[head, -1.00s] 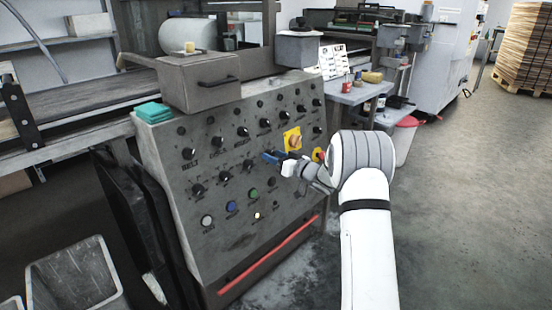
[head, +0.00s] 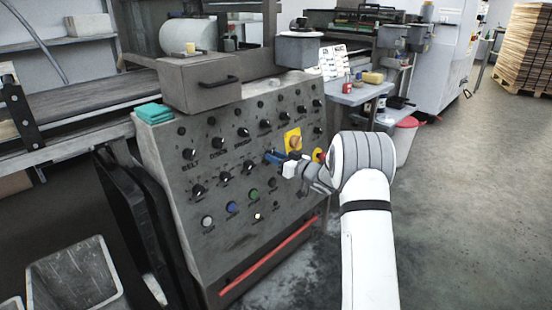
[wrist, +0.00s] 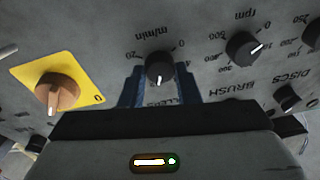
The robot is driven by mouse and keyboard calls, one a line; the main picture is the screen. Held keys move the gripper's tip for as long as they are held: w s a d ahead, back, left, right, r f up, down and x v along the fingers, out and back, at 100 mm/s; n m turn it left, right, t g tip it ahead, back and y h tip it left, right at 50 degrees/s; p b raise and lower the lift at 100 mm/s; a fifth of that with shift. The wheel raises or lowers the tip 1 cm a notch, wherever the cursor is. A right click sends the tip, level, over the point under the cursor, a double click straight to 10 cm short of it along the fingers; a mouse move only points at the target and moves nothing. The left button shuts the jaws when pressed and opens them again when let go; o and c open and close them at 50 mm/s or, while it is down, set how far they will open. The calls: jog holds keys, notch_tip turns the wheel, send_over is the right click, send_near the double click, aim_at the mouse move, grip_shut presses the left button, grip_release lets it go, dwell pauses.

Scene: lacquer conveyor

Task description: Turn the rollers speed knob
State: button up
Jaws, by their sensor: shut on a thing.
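The rollers speed knob (wrist: 160,68) is a black round knob with a white pointer line, on a grey panel face. In the wrist view it sits between the two blue fingers of my gripper (wrist: 161,76), one on each side, and the gripper is shut on it. A "m/min" scale is printed by the knob, and its name label is partly hidden by my gripper. In the head view my gripper (head: 272,157) is against the sloped control panel (head: 175,185), and it hides the knob there.
A yellow plate with an orange rotary switch (wrist: 57,92) is left of the knob in the wrist view. The brush knob (wrist: 243,46) is to the right. Several other knobs and coloured buttons cover the panel. A red bar (head: 268,255) runs along its lower edge.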

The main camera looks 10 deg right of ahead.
jog(key=shift+a+r+n+g+h+b, duration=0.1)
jog(key=shift+n+g+h+b, duration=0.45)
jog(key=shift+n, duration=4.3)
jog(key=shift+d+r+n+g+h+b, duration=0.1)
jog(key=shift+n+g+b, duration=0.9)
jog(key=shift+n, duration=3.9)
jog(key=shift+a+r+n+g+h+b, duration=0.2)
jog(key=shift+n+b, duration=1.1)
jog(key=shift+n, duration=3.55)
jog(key=shift+d+f, duration=0.15)
jog(key=o, duration=1)
